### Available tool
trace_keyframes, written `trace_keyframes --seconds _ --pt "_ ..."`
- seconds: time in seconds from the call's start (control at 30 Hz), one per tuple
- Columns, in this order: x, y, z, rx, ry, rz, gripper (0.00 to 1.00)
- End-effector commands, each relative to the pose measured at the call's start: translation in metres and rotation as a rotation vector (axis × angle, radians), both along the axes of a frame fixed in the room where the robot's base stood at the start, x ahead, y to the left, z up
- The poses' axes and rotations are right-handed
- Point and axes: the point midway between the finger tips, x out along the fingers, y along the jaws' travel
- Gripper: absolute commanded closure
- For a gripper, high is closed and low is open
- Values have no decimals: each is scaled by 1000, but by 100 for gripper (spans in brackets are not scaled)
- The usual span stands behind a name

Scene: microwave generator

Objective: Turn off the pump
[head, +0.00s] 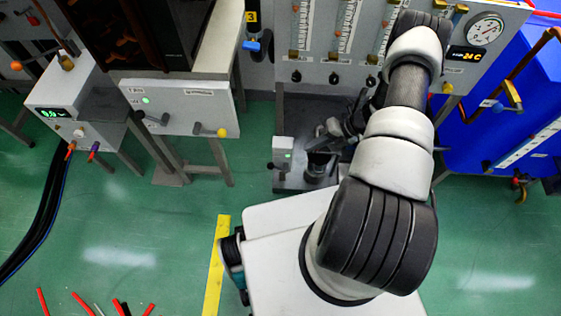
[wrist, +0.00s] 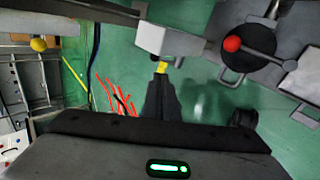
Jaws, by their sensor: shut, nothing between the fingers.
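A small white box (head: 283,153) with a green light stands at the front left of a dark assembly on a low grey base; which part is the pump I cannot tell for sure. Beside the box is a dark round part (head: 318,166). In the wrist view a white box (wrist: 168,41) lies just beyond my fingertips, and a black round part with a red ball (wrist: 232,44) is to its right. My gripper (wrist: 161,78) is shut and empty, close to the box; contact is not clear. In the head view my gripper (head: 333,128) is dark and partly lost against the assembly.
A grey panel (head: 180,108) with levers, one yellow-tipped, is at the left. A white box (head: 75,100) with a green display stands farther left. A flowmeter panel (head: 340,60) rises behind, a blue tank (head: 510,90) at the right.

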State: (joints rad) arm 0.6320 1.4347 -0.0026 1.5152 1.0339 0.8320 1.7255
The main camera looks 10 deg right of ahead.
Motion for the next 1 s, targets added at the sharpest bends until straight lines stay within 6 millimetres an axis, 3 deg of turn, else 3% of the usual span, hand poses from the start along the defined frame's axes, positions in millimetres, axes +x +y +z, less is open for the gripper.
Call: trace_keyframes --seconds 0.03,0.13,0.63,1.0 --pt "-5 1 -16 14 24 -34 100" --pt "-10 2 -28 30 52 -77 100" --pt "-11 7 -37 34 61 -88 100" --pt "2 54 -89 35 62 -87 100"
